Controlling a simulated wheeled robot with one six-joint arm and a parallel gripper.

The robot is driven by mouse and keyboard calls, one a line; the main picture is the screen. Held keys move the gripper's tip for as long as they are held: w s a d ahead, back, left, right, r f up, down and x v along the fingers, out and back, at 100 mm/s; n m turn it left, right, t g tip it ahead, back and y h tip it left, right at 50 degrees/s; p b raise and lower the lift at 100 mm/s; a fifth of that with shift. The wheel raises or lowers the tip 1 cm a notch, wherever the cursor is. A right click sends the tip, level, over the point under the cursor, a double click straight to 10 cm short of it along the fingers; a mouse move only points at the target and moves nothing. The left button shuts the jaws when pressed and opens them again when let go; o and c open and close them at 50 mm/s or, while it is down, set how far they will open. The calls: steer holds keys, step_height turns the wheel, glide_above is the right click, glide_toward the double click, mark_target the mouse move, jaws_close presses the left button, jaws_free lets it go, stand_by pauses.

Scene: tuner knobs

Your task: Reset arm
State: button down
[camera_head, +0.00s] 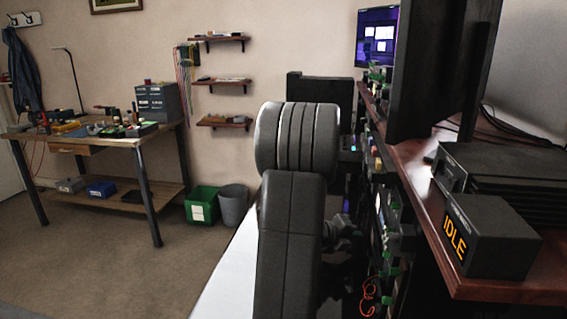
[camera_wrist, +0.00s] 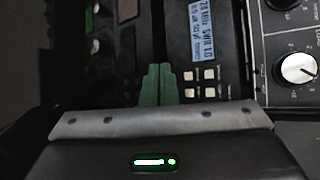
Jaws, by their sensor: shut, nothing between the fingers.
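My gripper (camera_wrist: 158,84) shows in the wrist view as two green fingers pressed together, with nothing between them. It is in front of a dark equipment panel (camera_wrist: 225,20). On the panel, a lit display (camera_wrist: 199,32) and several small pale buttons (camera_wrist: 200,83) are just right of the fingers. A white-faced knob (camera_wrist: 299,69) is at the right edge. Two small knobs with green marks (camera_wrist: 94,46) are at the upper left. In the head view my arm covers much of the middle, and I cannot make out my gripper clearly.
In the head view, a wooden desk (camera_head: 428,193) at the right carries a box reading IDLE (camera_head: 485,237) and a large dark monitor. A workbench (camera_head: 85,137) stands at the left. A green bin (camera_head: 202,205) and grey bin (camera_head: 233,206) stand by the wall. The left floor is clear.

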steer(key=shift+w+a+p, duration=0.2)
steer(key=shift+a+p, duration=0.05)
steer(key=shift+a, duration=0.55)
steer(key=shift+w+a+p, duration=0.25)
steer(key=shift+a, duration=0.55)
steer(key=shift+w+a+p, duration=0.2)
steer(key=shift+a+p, duration=0.05)
steer(key=shift+a, duration=0.55)
